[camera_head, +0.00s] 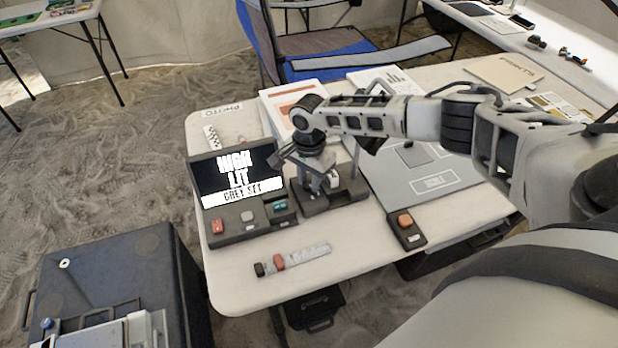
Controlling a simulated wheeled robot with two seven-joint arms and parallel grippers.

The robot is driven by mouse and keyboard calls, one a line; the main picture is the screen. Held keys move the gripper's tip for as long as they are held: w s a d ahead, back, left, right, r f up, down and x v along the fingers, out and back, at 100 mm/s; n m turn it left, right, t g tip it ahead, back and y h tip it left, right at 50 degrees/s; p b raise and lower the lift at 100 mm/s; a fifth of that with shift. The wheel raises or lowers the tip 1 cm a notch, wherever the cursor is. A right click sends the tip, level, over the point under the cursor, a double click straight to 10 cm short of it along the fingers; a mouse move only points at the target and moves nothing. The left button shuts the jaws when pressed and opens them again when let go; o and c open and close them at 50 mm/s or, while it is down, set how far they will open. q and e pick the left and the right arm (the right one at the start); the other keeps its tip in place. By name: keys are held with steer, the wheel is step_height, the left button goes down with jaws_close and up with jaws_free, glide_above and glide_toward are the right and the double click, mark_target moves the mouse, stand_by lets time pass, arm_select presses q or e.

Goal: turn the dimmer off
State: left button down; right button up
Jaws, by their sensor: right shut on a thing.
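My right gripper (314,183) reaches in from the right and points down at a small dark stand (345,191) near the table's left end. It is shut on a small part of that stand, which the fingers mostly hide. I cannot tell for certain which part is the dimmer. Just left of the gripper is a console with a dark screen (207,178) showing large white letters and "GREY SET". Its lower panel has a red button (217,226), a pale button and a teal one. My left gripper is not in view.
A strip with a red slider piece (279,261) lies near the front edge. A box with an orange button (405,221) is right of it. A grey panel (432,183) and papers (289,97) lie behind. A blue chair (330,58) stands beyond the white table (240,290).

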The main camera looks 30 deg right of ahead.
steer(key=n, duration=1)
steer(key=shift+n, duration=0.4)
steer(key=n, duration=0.3)
steer(key=shift+n, duration=0.3)
steer(key=n, duration=1)
steer(key=shift+n, duration=0.4)
steer(key=o, duration=1)
